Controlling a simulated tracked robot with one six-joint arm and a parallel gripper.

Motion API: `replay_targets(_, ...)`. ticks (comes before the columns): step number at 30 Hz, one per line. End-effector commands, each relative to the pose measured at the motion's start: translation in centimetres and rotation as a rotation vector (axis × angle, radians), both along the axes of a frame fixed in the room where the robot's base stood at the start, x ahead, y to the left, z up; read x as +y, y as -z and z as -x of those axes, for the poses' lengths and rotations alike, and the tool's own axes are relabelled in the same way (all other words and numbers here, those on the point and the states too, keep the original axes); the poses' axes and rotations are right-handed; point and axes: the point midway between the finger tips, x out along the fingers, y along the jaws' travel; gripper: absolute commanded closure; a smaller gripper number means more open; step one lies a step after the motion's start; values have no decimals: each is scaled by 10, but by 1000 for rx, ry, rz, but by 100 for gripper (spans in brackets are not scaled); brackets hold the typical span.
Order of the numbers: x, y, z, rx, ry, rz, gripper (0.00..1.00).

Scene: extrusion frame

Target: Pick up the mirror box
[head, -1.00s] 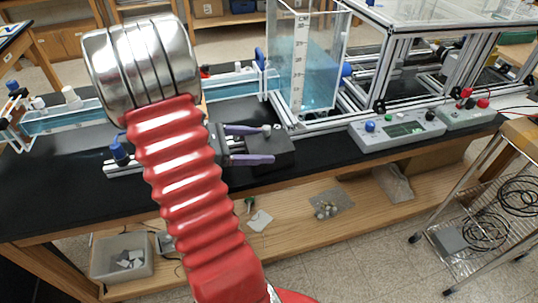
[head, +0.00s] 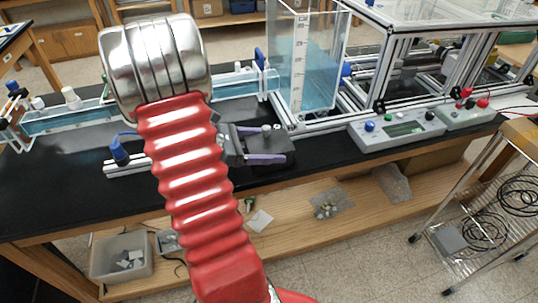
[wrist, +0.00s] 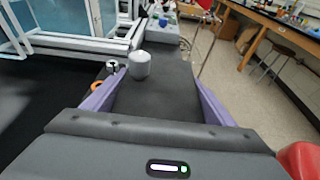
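A dark box (head: 283,146) with a grey cylindrical knob on top stands on the black bench; I take it for the mirror box. In the wrist view its dark top (wrist: 165,100) and pale grey knob (wrist: 139,65) lie between my purple fingers. My gripper (head: 276,144) is open, with one finger along the far side of the box and the other along the near side. It also shows in the wrist view (wrist: 160,76). I cannot tell whether the fingers touch the box. My red arm hides part of the bench.
A clear water tank (head: 308,60) and an extrusion frame (head: 440,60) stand just behind and right of the box. Grey control boxes (head: 397,130) are to the right. A rail with a blue knob (head: 119,150) is left. Bare bench lies in front.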

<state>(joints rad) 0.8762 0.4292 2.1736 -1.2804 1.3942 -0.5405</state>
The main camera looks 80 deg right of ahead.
Motion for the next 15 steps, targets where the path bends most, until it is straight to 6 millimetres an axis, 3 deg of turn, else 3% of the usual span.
replay_targets(15,0,0,0,0,-1,0,61)
